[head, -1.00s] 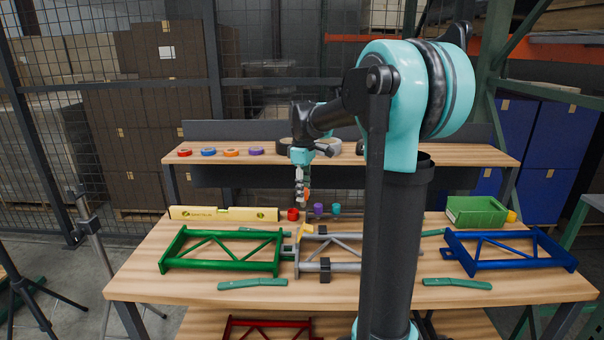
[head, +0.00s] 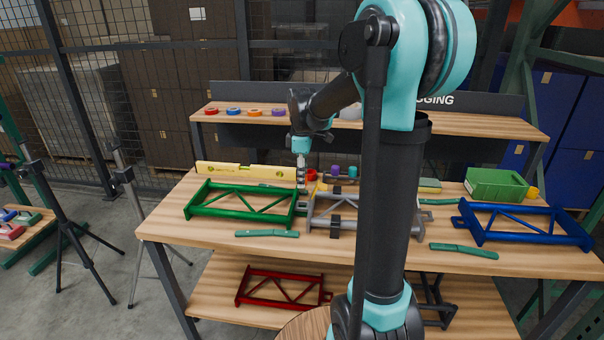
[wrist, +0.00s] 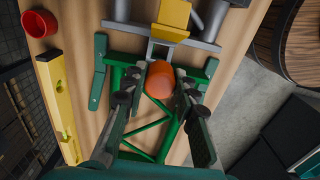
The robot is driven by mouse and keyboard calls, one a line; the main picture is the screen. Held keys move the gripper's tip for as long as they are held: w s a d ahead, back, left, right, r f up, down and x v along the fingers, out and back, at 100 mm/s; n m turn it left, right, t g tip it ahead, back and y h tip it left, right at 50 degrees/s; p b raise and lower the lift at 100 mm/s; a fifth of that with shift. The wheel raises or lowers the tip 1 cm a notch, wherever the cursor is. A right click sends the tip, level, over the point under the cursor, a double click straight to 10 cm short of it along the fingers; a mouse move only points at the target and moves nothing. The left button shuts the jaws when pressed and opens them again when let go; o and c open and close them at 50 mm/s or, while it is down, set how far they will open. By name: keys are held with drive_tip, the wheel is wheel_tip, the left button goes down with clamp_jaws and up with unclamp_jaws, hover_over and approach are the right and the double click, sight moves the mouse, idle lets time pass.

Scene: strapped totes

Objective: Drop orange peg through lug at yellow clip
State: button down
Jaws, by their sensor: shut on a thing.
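My gripper (wrist: 159,82) is shut on the orange peg (wrist: 161,79), whose rounded end shows between the fingers in the wrist view. In the head view my gripper (head: 302,183) hangs low over the bench, where the green frame (head: 240,211) meets the grey frame (head: 345,228). The yellow clip (wrist: 171,20) sits on the grey frame, just beyond the peg in the wrist view. A grey lug (wrist: 161,50) shows between clip and peg. The peg hides what lies directly under it, so I cannot tell whether it touches or enters a hole.
A red cup (wrist: 39,22) and yellow level (wrist: 58,105) lie to the left in the wrist view. Green straps (head: 267,233) lie on the bench. The blue frame (head: 520,225) and green bin (head: 497,184) stand right. A red frame (head: 280,288) lies on the lower shelf.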

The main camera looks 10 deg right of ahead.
sight(302, 190)
drive_tip(key=shift+f, duration=3.7)
drive_tip(key=c, duration=1.1)
unclamp_jaws()
